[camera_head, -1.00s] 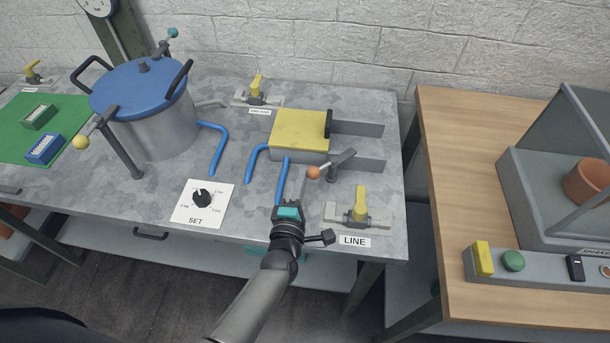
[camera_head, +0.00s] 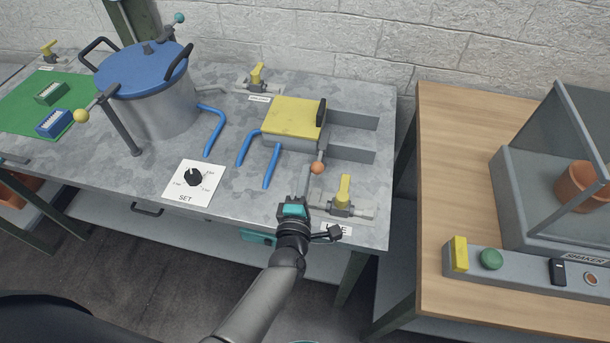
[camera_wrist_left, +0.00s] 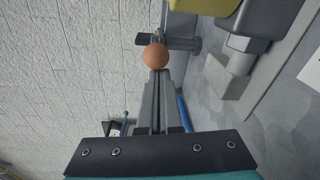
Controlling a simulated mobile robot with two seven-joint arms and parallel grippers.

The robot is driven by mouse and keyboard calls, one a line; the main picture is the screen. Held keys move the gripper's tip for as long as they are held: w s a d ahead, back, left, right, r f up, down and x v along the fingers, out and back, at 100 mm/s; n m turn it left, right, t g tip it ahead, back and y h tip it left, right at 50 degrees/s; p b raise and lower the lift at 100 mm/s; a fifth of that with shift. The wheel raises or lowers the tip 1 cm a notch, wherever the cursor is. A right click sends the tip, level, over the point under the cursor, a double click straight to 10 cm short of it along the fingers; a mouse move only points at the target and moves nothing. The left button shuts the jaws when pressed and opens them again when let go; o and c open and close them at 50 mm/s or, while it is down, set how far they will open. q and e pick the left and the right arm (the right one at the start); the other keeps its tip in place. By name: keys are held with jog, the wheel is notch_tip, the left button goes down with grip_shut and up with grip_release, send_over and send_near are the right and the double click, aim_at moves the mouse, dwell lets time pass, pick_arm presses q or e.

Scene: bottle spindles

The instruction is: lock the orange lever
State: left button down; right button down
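The orange lever has a round orange ball (camera_head: 317,168) on a grey arm that runs back beside the yellow-topped block (camera_head: 292,117). In the left wrist view the ball (camera_wrist_left: 156,56) shows just past the fingertips, in line with them. My left gripper (camera_head: 307,183) is at the table's front part, close to the left of and below the ball. In the wrist view its two fingers (camera_wrist_left: 160,85) lie close together, with nothing seen between them. Whether they touch the ball is unclear. My right gripper is not in view.
A yellow-handled valve (camera_head: 343,193) stands right of my left gripper, above a partly hidden label. Blue bent pipes (camera_head: 270,168) and the SET dial (camera_head: 193,177) are to the left. A blue-lidded pot (camera_head: 147,92) stands farther back. A wooden table (camera_head: 452,170) is at the right.

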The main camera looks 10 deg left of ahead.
pick_arm(q)
jog(key=shift+d, duration=0.65)
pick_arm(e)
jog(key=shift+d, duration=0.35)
pick_arm(q)
jog(key=shift+s, duration=0.2)
jog(key=s, duration=1.4)
jog(key=shift+s+r+p, duration=0.4)
jog(key=shift+r, duration=0.05)
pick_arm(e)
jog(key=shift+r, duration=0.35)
